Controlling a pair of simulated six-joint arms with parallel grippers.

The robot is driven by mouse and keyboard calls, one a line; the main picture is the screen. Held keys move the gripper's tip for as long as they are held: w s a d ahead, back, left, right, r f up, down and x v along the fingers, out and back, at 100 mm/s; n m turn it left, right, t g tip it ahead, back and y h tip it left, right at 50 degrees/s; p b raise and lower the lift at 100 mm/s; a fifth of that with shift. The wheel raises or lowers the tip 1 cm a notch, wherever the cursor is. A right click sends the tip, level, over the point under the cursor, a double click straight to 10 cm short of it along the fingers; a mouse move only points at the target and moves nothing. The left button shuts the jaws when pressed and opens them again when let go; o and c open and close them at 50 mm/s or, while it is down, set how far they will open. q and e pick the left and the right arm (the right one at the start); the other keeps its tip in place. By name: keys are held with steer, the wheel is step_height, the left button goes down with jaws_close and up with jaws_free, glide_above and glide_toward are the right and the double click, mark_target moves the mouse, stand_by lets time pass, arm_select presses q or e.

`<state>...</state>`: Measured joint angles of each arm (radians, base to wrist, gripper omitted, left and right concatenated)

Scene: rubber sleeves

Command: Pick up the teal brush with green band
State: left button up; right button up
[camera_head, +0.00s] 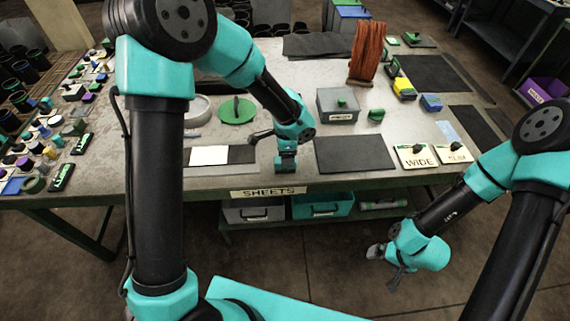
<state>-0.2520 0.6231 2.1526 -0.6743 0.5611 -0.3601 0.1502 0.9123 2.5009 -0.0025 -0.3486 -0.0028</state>
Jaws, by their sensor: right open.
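My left gripper (273,143) is over the near middle of the table, pointing down; a dark finger sticks out to the left. A small teal block (286,163) is right under it at the table's front edge. I cannot tell whether this is the teal brush, and no green band can be made out on it. The left jaw opening is too small and hidden to read. My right gripper (383,263) is open and empty, in front of the table and over the floor. Its dark fingers point left and down.
Dark mats, including one at the front (354,154), lie on the table (300,75). A grey box (338,105), a green disc (236,109) and a rust-coloured bundle (367,52) stand behind. WIDE (413,160) is on a plate at right. Many small parts crowd the left.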

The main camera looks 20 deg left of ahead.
arm_select(q)
steer(key=shift+f, duration=0.8)
steer(key=shift+w+a+f, duration=0.1)
steer(key=shift+f, duration=1.25)
steer(key=shift+w+a+f, duration=0.1)
steer(key=shift+f, duration=1.2)
steer(key=c, duration=1)
